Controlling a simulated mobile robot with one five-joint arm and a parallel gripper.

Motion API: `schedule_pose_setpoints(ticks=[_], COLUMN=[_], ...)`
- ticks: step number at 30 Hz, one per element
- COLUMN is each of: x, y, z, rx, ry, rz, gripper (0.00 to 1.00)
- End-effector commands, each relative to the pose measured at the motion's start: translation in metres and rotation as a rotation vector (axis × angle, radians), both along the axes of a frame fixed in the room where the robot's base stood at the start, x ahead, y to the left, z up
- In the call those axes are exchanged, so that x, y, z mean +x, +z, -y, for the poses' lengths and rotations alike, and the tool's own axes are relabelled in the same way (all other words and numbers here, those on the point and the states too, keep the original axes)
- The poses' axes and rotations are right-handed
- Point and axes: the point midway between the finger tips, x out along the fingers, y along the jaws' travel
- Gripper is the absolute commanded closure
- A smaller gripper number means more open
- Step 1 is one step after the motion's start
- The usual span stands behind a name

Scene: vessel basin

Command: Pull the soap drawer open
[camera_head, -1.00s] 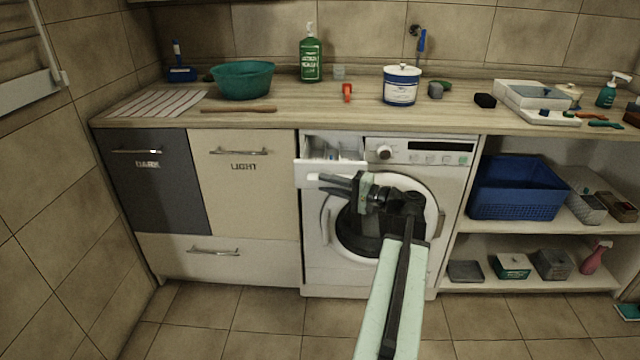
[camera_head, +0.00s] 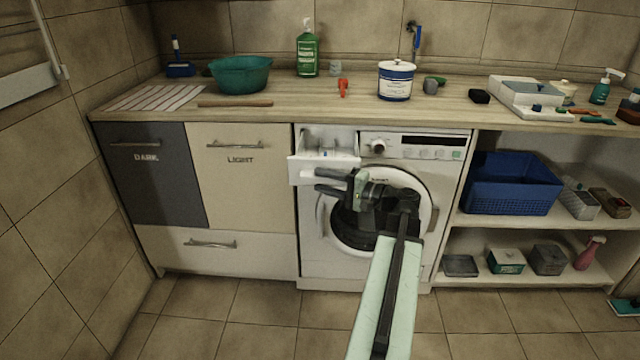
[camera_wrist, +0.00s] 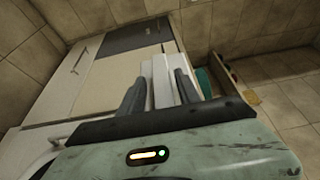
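The soap drawer (camera_head: 345,167) of the white washing machine (camera_head: 309,255) is pulled out at the machine's upper left. Its open tray compartments show from above. A pale handle (camera_head: 307,176) sticks out at its front left. My gripper (camera_head: 317,181) is at the drawer's front, its dark fingers pointing left beside the handle. In the wrist view the two fingers (camera_wrist: 160,85) stand apart, with the white drawer front and handle (camera_wrist: 161,74) between and beyond them. The fingers look open, with gaps beside the handle. The handle is partly hidden by the fingers in the head view.
The round washer door (camera_head: 412,180) is closed behind my arm. The worktop (camera_head: 290,105) overhangs above the drawer. Cabinet fronts marked DARK (camera_head: 150,185) and LIGHT (camera_head: 245,185) stand to the left. A blue basket (camera_head: 512,190) sits on the right shelf. The floor in front is clear.

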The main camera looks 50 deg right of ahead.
Motion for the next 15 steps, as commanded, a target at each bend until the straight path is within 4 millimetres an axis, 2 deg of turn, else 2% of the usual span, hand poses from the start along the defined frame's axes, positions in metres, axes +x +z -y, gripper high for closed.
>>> schedule_pose_setpoints(ticks=[5, 12, 15], x=[-0.011, -0.057, -0.069], y=[0.000, 0.000, 0.000], z=[0.003, 0.016, 0.019], rx=[0.000, 0.000, 0.000], ry=[0.000, -0.003, -0.002], rz=[0.001, 0.000, 0.000], gripper=[0.60, 0.60, 0.60])
